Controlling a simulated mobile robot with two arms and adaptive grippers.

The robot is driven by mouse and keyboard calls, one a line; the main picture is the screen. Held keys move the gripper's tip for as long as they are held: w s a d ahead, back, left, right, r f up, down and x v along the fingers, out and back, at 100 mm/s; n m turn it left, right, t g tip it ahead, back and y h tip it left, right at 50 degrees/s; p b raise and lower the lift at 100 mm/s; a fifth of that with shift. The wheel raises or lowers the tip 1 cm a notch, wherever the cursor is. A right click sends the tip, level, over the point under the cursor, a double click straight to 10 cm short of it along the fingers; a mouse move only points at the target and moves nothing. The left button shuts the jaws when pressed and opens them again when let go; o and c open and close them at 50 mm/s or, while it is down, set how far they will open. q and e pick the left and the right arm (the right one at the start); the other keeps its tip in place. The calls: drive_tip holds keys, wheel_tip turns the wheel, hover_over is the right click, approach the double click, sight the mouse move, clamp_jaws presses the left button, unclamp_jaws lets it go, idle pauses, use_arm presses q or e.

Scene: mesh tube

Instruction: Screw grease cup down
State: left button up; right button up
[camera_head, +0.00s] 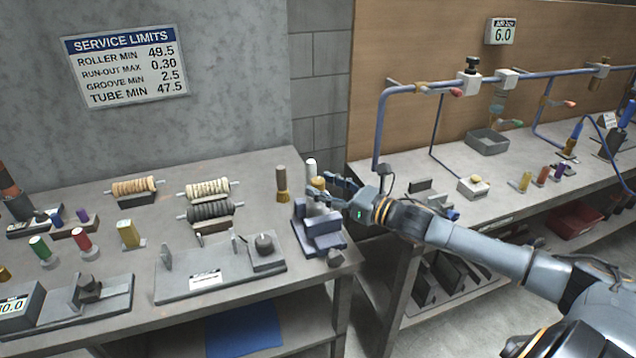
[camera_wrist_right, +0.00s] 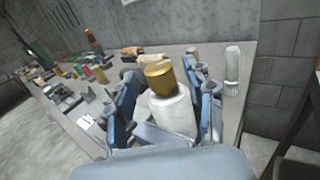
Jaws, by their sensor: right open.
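A brass-coloured cap, which looks like the grease cup (camera_wrist_right: 159,76), sits on a pale white cylinder (camera_wrist_right: 173,112) in the wrist view. In the head view the cup (camera_head: 318,183) shows small beside my gripper, above the dark blue-grey fixture (camera_head: 322,234). My right gripper (camera_head: 326,193) is open, reaching in from the right. In the wrist view its two blue fingers stand left and right of the cup and cylinder, with gaps visible; contact cannot be told. The cylinder's base is hidden. My left gripper is not in view.
A white-topped cylinder (camera_head: 311,170) and a brown-handled brush (camera_head: 282,184) stand close behind the fixture. A plate with a knob (camera_head: 220,278) and wound rollers (camera_head: 208,211) lie to the left. A piped bench (camera_head: 440,165) stands to the right, across a gap.

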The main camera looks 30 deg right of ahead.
drive_tip(key=shift+x, duration=1.1)
clamp_jaws()
drive_tip(key=shift+m+h, duration=0.4)
drive_tip(key=shift+h, duration=0.2)
